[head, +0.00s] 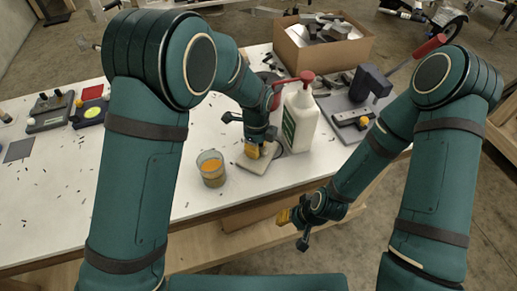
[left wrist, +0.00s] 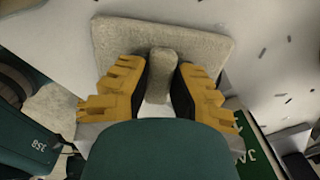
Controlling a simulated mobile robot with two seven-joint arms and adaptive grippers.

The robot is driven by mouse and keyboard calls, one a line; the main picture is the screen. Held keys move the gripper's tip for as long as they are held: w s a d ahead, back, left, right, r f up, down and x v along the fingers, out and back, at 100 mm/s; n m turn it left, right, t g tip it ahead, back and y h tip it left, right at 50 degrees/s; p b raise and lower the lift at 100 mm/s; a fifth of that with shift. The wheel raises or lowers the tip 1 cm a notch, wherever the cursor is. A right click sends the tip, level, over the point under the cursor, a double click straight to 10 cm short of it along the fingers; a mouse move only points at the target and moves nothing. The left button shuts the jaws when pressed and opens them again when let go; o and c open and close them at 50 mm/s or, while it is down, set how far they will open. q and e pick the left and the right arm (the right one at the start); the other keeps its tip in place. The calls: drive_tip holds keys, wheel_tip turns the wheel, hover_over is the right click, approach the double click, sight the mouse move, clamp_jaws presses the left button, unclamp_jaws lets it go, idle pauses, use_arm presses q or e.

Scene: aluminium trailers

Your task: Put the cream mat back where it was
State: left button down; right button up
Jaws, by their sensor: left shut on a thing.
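The cream mat (head: 250,167) is a flat square slab with a raised grip in its middle, at the centre of the white table. It also shows in the left wrist view (left wrist: 118,42). My left gripper (head: 254,151) comes down on it from above, its yellow fingers shut on the grip. I cannot tell whether the mat touches the table or is just above it. My right gripper (head: 285,216) hangs low in front of the table's front edge, apart from the mat; its fingers are too small to read.
A white bottle (head: 300,122) with a red pump stands close right of the mat. A glass (head: 211,172) with orange contents stands to its left. A cardboard box (head: 359,47) and a grey tool (head: 371,83) are behind. The table's front left (head: 60,215) is clear apart from small dark scraps.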

use_arm(q)
drive_tip(key=shift+w+a+f, duration=0.1)
drive_tip(key=shift+w+a, duration=0.1)
drive_tip(key=shift+a, duration=0.1)
drive_tip(key=shift+s+f, duration=0.1)
drive_tip(key=c, duration=1)
unclamp_jaws()
use_arm(e)
drive_tip(key=shift+w+a, duration=0.1)
drive_tip(key=shift+a, duration=0.15)
use_arm(q)
drive_tip(key=shift+r, duration=0.4)
wheel_tip(320, 180, up, 12)
drive_tip(key=shift+f+p, duration=0.15)
drive_tip(key=shift+p, duration=0.85)
use_arm(e)
drive_tip(key=shift+w+d+r, duration=0.1)
drive_tip(key=shift+w+r, duration=0.1)
drive_tip(key=shift+r, duration=0.3)
drive_tip(key=shift+w+r, duration=0.15)
drive_tip(key=shift+r, duration=0.35)
drive_tip(key=shift+r, duration=0.1)
